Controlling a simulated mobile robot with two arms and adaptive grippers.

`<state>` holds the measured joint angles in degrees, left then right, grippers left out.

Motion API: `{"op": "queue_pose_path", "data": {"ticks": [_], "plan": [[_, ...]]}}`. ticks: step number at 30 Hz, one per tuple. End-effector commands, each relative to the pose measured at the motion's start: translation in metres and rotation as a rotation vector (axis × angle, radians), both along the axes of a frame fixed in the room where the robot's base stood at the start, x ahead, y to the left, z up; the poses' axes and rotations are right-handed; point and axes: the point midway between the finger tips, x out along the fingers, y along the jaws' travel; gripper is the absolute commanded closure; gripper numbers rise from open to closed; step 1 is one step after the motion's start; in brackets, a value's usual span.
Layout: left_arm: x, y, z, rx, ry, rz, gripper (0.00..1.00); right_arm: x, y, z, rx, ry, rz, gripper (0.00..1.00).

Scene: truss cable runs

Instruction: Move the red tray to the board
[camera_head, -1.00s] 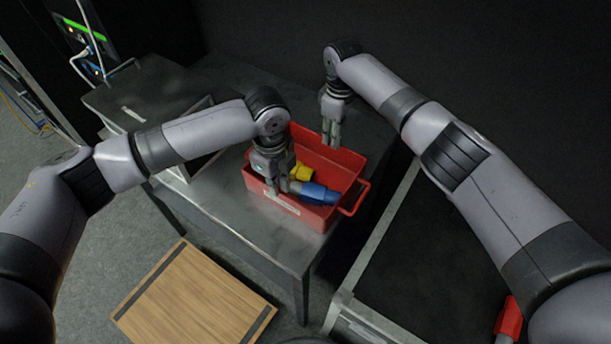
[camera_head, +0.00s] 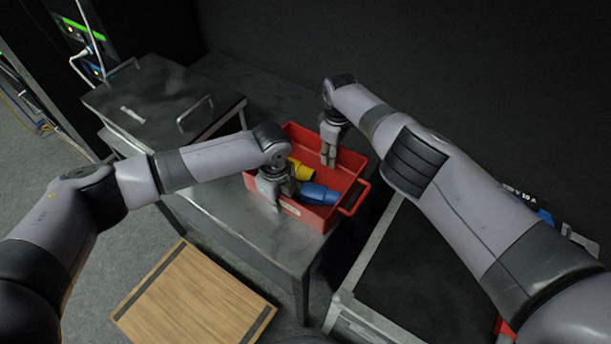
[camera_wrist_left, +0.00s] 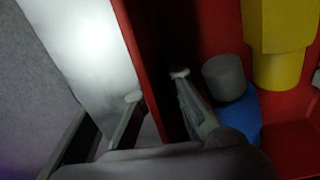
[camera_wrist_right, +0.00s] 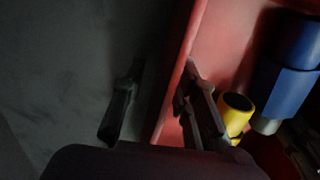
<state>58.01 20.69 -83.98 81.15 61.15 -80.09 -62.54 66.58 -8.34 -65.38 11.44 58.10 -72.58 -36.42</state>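The red tray (camera_head: 352,165) stands on a grey metal table, holding a yellow connector (camera_head: 301,170) and a blue connector (camera_head: 318,194). My left gripper (camera_head: 284,202) is open at the tray's near wall. In the left wrist view its fingers (camera_wrist_left: 155,95) are on either side of the red wall (camera_wrist_left: 142,60), with gaps visible. My right gripper (camera_head: 329,158) is open at the far wall. In the right wrist view its fingers (camera_wrist_right: 160,105) are on either side of that wall (camera_wrist_right: 178,85). The wooden board (camera_head: 195,295), with dark end strips, lies in front of the table, lower left.
A black-topped case (camera_head: 410,265) with a metal edge stands at the right. A rack with cables (camera_head: 88,45) is at the upper left.

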Motion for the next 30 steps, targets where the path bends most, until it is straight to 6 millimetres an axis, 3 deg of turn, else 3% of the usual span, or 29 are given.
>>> {"op": "queue_pose_path", "data": {"ticks": [7,15,30], "plan": [[-0.0001,0.0,0.0001,0.0,0.0,0.0,1.0,0.0001,0.0001,0.0001,0.0,0.0,0.0,0.82],[-0.0001,0.0,0.0002,0.0,0.0,0.0,1.0,0.0,0.0,0.0001,0.0,0.0,0.0,1.0],[-0.0002,0.0002,0.0004,0.001,0.001,0.0,1.0,0.0003,-0.0004,0.0002,-0.001,-0.001,-0.001,1.0]]}}
